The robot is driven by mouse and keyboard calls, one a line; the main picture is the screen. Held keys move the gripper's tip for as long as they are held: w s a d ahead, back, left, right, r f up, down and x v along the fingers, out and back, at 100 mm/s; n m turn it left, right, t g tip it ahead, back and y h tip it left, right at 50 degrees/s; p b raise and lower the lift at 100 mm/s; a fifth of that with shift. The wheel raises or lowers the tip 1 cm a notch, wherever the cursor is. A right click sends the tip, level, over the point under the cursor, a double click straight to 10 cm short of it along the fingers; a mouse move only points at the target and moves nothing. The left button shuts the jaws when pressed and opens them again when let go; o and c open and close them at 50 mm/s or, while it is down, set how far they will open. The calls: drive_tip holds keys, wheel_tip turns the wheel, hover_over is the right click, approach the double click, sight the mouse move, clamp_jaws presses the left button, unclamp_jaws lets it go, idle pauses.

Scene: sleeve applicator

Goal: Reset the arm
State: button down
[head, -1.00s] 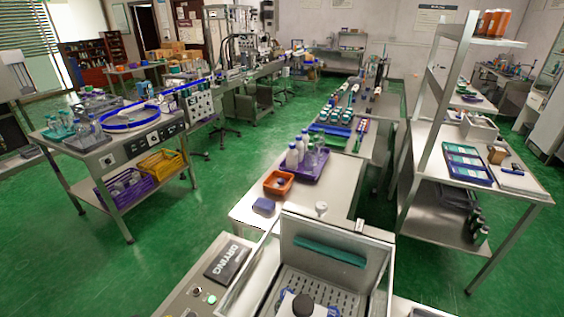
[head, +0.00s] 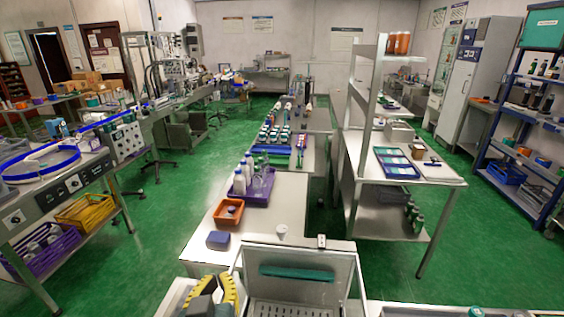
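At the bottom edge of the head view, left of the open-lidded machine, a yellow curved piece with dark marks stands beside a grey one, probably my gripper (head: 218,296). The picture's edge cuts it off. I cannot make out two fingertips, whether it is open or shut, or whether it holds anything. The machine's clear-fronted lid (head: 297,271) stands raised, with a teal strip across it. A perforated metal plate (head: 290,308) shows below the lid.
Beyond the machine, a bench (head: 283,205) carries a blue box (head: 218,240), an orange tray (head: 228,212) and a purple tray (head: 262,191) with white bottles. Steel shelving (head: 345,165) stands right of it. Green floor (head: 165,225) is clear to the left.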

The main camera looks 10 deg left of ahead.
drive_tip(key=s+d+r+m+t+h, duration=0.2)
drive_tip(key=s+d+r+t, duration=0.25)
drive_tip(key=d+r, duration=0.65)
drive_tip(key=s+d+r+m+t+h, duration=0.2)
drive_tip(key=s+d+r+t, duration=0.25)
drive_tip(key=d+r, duration=0.6)
wheel_tip(320, 180, up, 28)
drive_tip(key=s+d+p, duration=0.1)
drive_tip(key=d+p, duration=0.1)
drive_tip(key=p, duration=2.7)
drive_tip(key=shift+d+r+m+g, duration=0.2)
drive_tip(key=shift+d+m+g, duration=0.1)
drive_tip(key=shift+d+m, duration=0.1)
drive_tip(key=shift+s, duration=0.1)
